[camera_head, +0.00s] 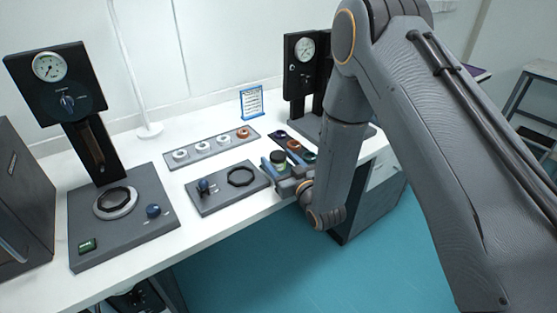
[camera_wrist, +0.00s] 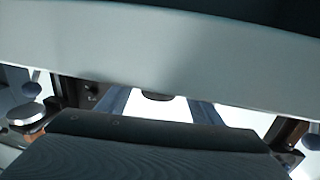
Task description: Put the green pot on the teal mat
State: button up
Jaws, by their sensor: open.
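The green pot (camera_head: 278,159), with a dark lid, is near the front edge of the white table in the head view. My gripper (camera_head: 276,165) is at the pot, with blue fingers open around or beside it; I cannot tell whether they touch it. Part of the pot is hidden by the gripper. The teal mat (camera_head: 309,156) lies just right of the gripper, partly hidden by my arm. In the wrist view my open fingers (camera_wrist: 158,98) show below a large pale band, and the pot cannot be made out clearly.
A dark mat (camera_head: 277,134) and an orange-brown mat (camera_head: 294,146) lie in line with the teal one. A grey tray with several rings (camera_head: 212,149) and a plate with a blue knob (camera_head: 228,188) are to the left. A gauge stand (camera_head: 302,65) rises behind.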

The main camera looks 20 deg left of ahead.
jog(key=b+v, duration=0.2)
jog(key=v, duration=0.7)
jog(key=shift+s+d+f, duration=0.15)
jog(key=shift+s+d, duration=0.05)
jog(key=shift+d, duration=0.05)
jog(key=shift+v, duration=0.8)
jog(key=w+d+m+g+h, duration=0.2)
jog(key=d+m+g+h, duration=0.5)
jog(key=d, duration=1.2)
jog(key=s+d+r+g+h, duration=0.2)
jog(key=s+d, duration=0.3)
jog(key=s, duration=0.4)
jog(key=s+d+r+m+g+h, duration=0.1)
jog(key=s+d+r+g+h, duration=0.1)
jog(key=s+d, duration=0.4)
jog(key=s+r+g, duration=0.1)
jog(key=s+r, duration=0.1)
jog(key=s, duration=0.1)
jog(key=shift+h, duration=0.3)
jog(key=shift+f, duration=0.1)
